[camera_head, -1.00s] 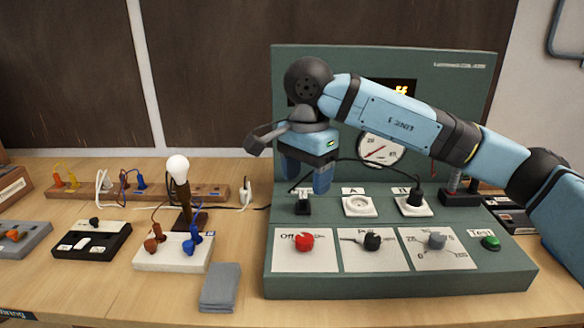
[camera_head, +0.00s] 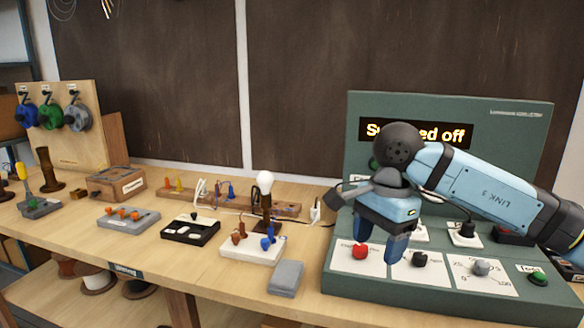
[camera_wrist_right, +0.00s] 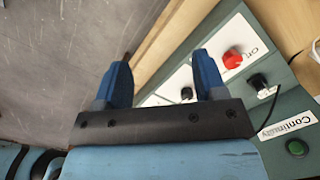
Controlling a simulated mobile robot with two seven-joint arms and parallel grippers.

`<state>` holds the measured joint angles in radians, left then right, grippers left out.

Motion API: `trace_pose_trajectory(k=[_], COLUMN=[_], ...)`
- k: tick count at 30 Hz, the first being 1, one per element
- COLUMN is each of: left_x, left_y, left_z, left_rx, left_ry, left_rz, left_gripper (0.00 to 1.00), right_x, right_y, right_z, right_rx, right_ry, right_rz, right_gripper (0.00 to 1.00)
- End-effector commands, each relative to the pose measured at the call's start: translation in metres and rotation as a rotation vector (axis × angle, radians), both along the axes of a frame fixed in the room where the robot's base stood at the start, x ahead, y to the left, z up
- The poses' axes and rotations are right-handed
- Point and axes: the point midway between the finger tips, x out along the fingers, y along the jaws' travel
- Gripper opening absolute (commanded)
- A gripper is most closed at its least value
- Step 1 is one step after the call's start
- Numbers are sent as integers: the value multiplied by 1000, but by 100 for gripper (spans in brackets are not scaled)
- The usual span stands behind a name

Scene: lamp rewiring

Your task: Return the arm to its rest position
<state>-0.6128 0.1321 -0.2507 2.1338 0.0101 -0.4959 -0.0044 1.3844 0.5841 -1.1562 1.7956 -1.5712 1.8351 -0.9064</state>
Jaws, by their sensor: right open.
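My right arm comes in from the right in the head view. Its right gripper (camera_head: 381,244) is over the front left part of the green test console (camera_head: 340,280), near the red knob (camera_head: 360,252). The gripper is open with nothing between its two blue fingers; in the right wrist view (camera_wrist_right: 160,85) they stand apart, and the red knob (camera_wrist_right: 232,59) lies beyond the right finger. The console's screen (camera_head: 455,132) is partly covered by my arm and ends in "ed off". My left gripper is not in view.
A black tray (camera_head: 190,230), a grey block (camera_head: 128,219) and a spool board (camera_head: 50,140) are further left. Bare tabletop shows between them.

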Motion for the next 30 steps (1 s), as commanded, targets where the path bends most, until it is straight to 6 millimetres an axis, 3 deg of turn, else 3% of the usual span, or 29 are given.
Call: trace_pose_trajectory(k=[3, 9, 15, 18, 24, 30], left_x=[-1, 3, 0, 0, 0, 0], left_y=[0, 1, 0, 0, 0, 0], left_z=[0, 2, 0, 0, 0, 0], left_rx=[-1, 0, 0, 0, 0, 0], left_ry=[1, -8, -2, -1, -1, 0], left_rz=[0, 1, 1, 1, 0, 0], left_gripper=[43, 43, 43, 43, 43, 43], right_x=[-18, -57, -104, -116, -115, -92], right_y=[31, 85, 140, 155, 155, 123], right_z=[-27, -57, -65, -59, -54, -83], right_rx=[149, 449, 842, 1029, 1344, 1561], right_ry=[97, 313, 679, 894, 1351, 1833], right_rz=[-2, -54, -227, -361, -705, -1143], right_gripper=[65, 65, 65, 65, 65, 65])
